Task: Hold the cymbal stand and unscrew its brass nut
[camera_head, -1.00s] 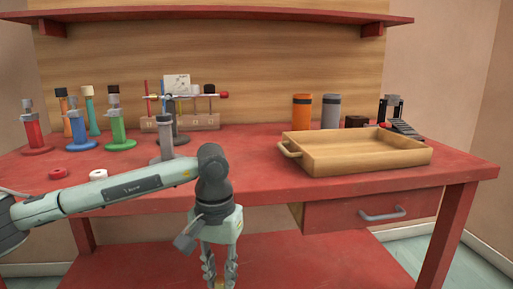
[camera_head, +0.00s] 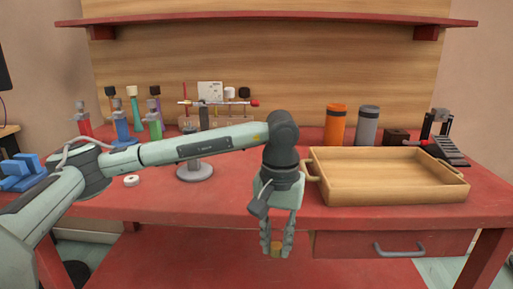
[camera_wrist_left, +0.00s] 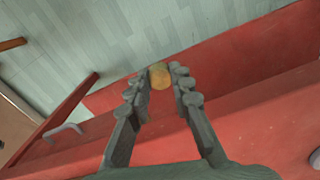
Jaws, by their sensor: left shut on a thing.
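My left gripper (camera_head: 276,248) hangs fingers-down in front of the bench's front edge, left of the drawer. It is shut on the small brass nut (camera_head: 276,249), which sits between the fingertips. The nut also shows as a gold round piece in the left wrist view (camera_wrist_left: 160,76), between the left gripper's fingertips (camera_wrist_left: 160,84). A grey stand with a round base (camera_head: 195,173), which looks like the cymbal stand, is on the bench to the left. My left arm hides much of its post. My right gripper is not in view.
A wooden tray (camera_head: 390,194) lies right of my gripper, near the bench edge. Orange (camera_head: 335,125) and grey (camera_head: 368,126) cylinders stand behind it. Several coloured stands are at the back left. A white ring (camera_head: 131,181) lies in front of them. The drawer handle (camera_head: 398,252) sticks out below.

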